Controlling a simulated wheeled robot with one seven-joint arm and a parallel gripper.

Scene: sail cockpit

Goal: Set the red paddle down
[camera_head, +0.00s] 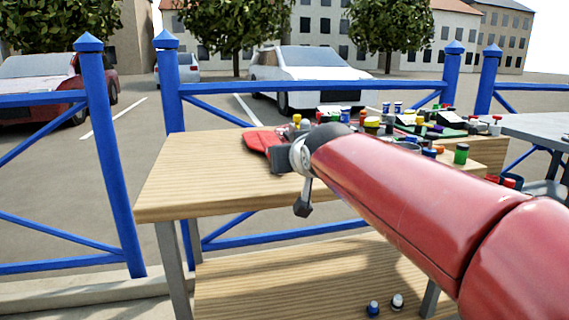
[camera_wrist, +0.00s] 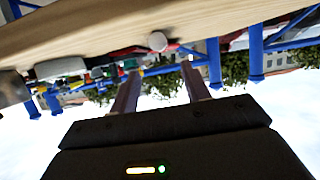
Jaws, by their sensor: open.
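The red paddle (camera_head: 262,139) shows in the head view as a flat red shape at the wooden table's surface, left of my gripper. Its right part is hidden behind my gripper and wrist. My gripper (camera_head: 284,159) is over the table, close beside the paddle; whether they touch cannot be told. In the wrist view, which is upside down, the two fingers of my gripper (camera_wrist: 160,68) are apart with nothing clearly between them. A thin red strip and a pale round knob show beyond the fingertips there; I cannot tell whether the strip is the paddle.
The wooden table (camera_head: 185,185) is bare at its front left. Several small coloured jars and bottles crowd its right and back, including a green jar (camera_head: 461,153). A grey table (camera_head: 530,127) stands at the right. A blue railing (camera_head: 108,170) runs behind.

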